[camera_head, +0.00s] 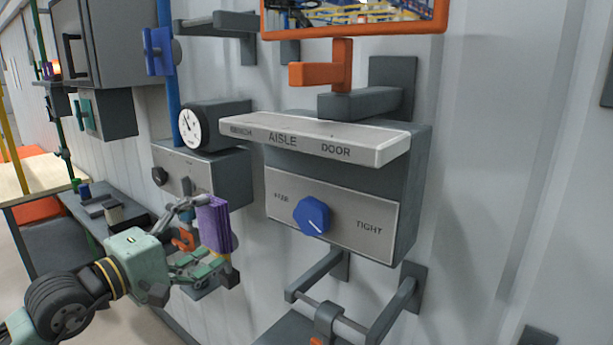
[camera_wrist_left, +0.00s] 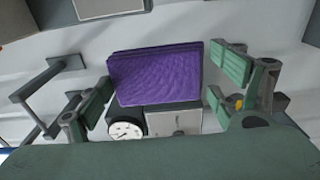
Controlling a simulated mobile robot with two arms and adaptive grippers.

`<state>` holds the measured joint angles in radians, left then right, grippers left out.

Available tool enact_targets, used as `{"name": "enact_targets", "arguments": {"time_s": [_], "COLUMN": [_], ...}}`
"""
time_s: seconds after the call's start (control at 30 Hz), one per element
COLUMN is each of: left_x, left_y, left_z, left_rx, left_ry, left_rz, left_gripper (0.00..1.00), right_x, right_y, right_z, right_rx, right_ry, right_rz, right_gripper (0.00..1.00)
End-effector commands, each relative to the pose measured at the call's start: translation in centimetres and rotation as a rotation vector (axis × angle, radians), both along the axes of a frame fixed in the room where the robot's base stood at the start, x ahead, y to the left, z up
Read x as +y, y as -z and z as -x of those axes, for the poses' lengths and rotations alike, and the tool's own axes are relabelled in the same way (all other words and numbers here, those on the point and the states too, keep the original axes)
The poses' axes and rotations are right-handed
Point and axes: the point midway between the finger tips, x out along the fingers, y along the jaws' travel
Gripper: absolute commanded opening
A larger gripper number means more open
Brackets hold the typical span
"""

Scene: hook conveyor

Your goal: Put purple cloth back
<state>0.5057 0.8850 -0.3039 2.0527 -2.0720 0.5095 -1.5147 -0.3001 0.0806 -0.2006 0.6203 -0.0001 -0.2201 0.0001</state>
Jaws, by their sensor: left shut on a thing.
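The purple cloth (camera_head: 214,224) is a folded, upright bundle held in front of the wall, left of the box with the blue knob. My left gripper (camera_head: 206,236) is shut on it, with fingers on either side. In the left wrist view the cloth (camera_wrist_left: 155,72) spans most of the space between the finger pads of the left gripper (camera_wrist_left: 160,88). It hides part of the wall fixtures behind it. My right gripper does not show.
A box with a blue knob (camera_head: 312,215) sits under a grey shelf (camera_head: 320,138) lettered AISLE and DOOR. A round gauge (camera_head: 190,126) is further left. A grey bar frame (camera_head: 340,322) juts out at lower right. An orange-framed panel (camera_head: 440,22) is above.

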Motion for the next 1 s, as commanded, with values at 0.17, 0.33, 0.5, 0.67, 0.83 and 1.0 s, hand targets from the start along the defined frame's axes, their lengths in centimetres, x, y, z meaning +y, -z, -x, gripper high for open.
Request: {"name": "enact_targets", "arguments": {"time_s": [0.17,0.33,0.5,0.67,0.83,1.0], "left_x": [-0.7,-1.4,-1.8,-2.2,-2.8,-3.4], "left_y": [6.5,11.8,14.4,17.3,20.9,23.4], "left_z": [2.2,5.1,7.2,9.6,14.1,18.4], "left_rx": [0.011,0.013,0.002,0.009,0.01,0.012], "left_ry": [0.031,0.06,0.08,0.098,0.127,0.151], "left_rz": [0.002,-0.003,-0.007,-0.005,0.0,0.002], "left_gripper": [0.65,0.65,0.65,0.65,0.65,0.65], "right_x": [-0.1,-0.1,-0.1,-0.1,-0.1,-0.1], "right_y": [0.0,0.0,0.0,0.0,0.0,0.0], "right_z": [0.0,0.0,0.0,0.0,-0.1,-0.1], "right_rx": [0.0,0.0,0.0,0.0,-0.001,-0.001], "right_ry": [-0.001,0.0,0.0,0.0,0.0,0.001], "right_rz": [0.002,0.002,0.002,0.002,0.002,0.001], "right_gripper": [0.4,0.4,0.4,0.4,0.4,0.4]}}
